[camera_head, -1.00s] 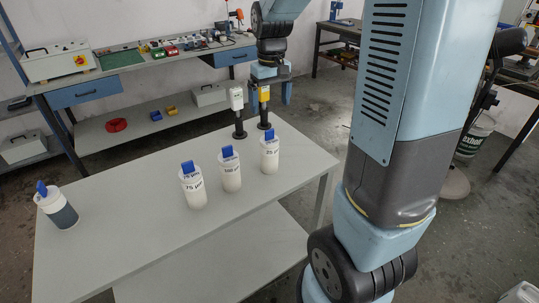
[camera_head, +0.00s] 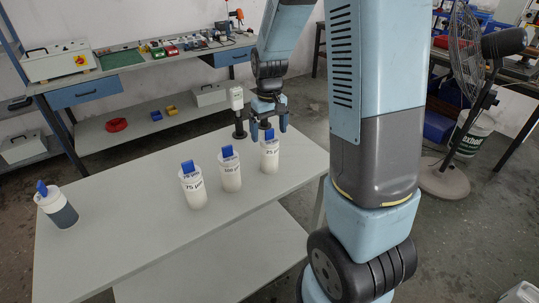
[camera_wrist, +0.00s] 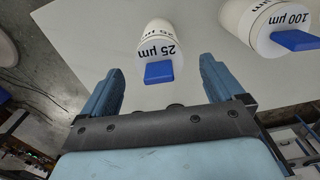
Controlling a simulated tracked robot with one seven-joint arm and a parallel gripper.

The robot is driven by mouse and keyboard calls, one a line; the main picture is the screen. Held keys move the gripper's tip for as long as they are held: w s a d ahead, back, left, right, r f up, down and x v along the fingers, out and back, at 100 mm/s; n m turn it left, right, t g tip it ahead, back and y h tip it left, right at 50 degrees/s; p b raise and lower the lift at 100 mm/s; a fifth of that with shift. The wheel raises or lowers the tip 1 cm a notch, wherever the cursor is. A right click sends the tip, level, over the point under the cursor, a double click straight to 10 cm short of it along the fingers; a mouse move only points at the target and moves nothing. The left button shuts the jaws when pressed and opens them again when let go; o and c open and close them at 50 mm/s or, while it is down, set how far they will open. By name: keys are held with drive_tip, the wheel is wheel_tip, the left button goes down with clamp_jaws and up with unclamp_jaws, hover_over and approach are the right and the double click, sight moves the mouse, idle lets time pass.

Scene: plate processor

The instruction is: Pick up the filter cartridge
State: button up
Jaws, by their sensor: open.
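Three white filter cartridges with blue top tabs stand upright on the grey table. In the head view they are a left one (camera_head: 194,192), a middle one (camera_head: 230,176) and a right one (camera_head: 269,157). The right one is labelled 25 µm and shows in the wrist view (camera_wrist: 158,45), ahead of my gripper (camera_wrist: 160,68), its blue tab between the two fingers. The 100 µm one (camera_wrist: 262,20) is at the wrist view's upper right. My gripper (camera_head: 268,130) is open and empty, just above and behind the right cartridge in the head view.
A white device on a black stand (camera_head: 237,108) is close left of my gripper. A workbench (camera_head: 190,58) is behind. The table between jar and cartridges is clear.

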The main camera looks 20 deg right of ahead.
sight(269, 139)
wheel_tip(269, 139, down, 5)
drive_tip(key=shift+s+d+r, duration=0.1)
idle(0.3)
drive_tip(key=c, duration=1.5)
